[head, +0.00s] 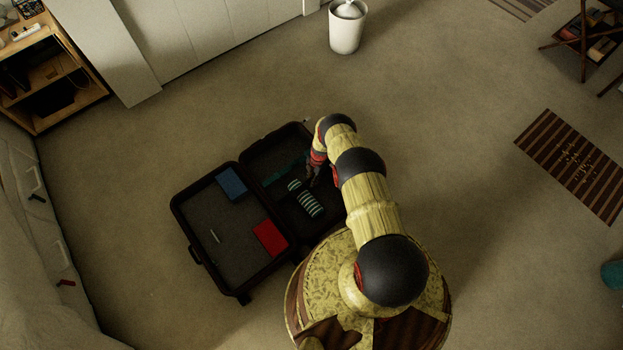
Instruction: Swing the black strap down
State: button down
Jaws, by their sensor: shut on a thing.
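An open dark suitcase (186,212) lies on the floor, its two halves side by side. My gripper (312,181) reaches over the right half, close to its right side. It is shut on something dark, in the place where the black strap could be. The strap cannot be told apart from the dark lining and the fingers here, and my arm hides part of that side. A teal item (284,174) lies in the right half, left of my gripper. A striped item (310,204) lies just below the gripper.
In the left half lie a blue item (231,183), a red item (270,238) and a small pale stick (214,237). A white bin (345,30) stands at the back. A striped mat (577,163) lies at right. Carpet around the suitcase is mostly clear.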

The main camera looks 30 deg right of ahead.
jog(key=shift+f, duration=0.1)
jog(key=c, duration=1.7)
grip_release()
jog(key=shift+w+d+r, duration=0.1)
jog(key=shift+d+r, duration=0.25)
jog(key=shift+r, duration=1.6)
jog(key=shift+w+d+r, duration=0.1)
jog(key=shift+d+r, duration=0.3)
jog(key=shift+r, duration=1.55)
jog(key=shift+d+r, duration=0.35)
jog(key=shift+r, duration=1.6)
